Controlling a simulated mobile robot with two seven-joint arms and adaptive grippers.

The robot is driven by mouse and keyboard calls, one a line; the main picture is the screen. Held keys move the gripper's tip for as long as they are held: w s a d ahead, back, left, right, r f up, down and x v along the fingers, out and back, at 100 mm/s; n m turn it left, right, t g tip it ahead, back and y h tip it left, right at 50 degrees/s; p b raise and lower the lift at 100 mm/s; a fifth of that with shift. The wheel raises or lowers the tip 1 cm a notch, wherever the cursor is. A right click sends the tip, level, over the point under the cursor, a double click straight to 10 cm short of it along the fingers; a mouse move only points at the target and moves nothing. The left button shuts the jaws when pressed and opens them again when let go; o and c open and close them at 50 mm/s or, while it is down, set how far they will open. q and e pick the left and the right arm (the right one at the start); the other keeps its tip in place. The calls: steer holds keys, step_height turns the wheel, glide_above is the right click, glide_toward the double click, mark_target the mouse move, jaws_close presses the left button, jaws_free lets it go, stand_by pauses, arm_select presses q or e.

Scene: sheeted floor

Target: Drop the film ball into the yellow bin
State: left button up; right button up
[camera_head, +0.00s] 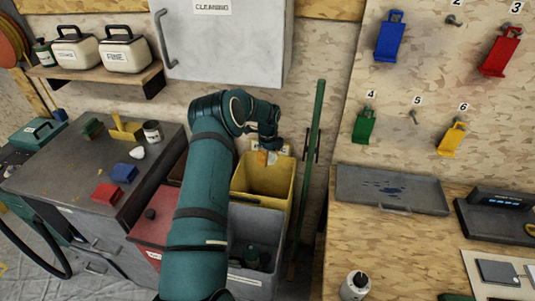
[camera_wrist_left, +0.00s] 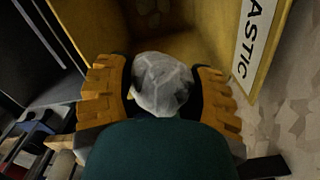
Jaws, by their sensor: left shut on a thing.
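The film ball (camera_wrist_left: 160,82) is a whitish, crumpled, translucent lump in the left wrist view. My left gripper (camera_wrist_left: 161,88) is shut on it, with an orange ridged finger on each side. In the head view my left gripper (camera_head: 266,157) is over the back part of the yellow bin (camera_head: 264,180), near its rear wall. The ball is small and partly hidden there. The yellow bin (camera_wrist_left: 200,28) also fills the upper middle of the left wrist view, with a white label reading "ASTIC" on its rim. My right gripper is out of view.
A grey bin (camera_head: 255,225) with dark items stands in front of the yellow bin, and a red bin (camera_head: 152,226) is at its left. A green pole (camera_head: 312,150) leans against the wall at the right. A workbench (camera_head: 370,245) is further right.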

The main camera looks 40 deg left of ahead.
arm_select(q)
steer(key=shift+a+f, duration=0.1)
steer(key=shift+f, duration=0.05)
steer(key=o, duration=1.3)
steer(key=shift+c, duration=0.2)
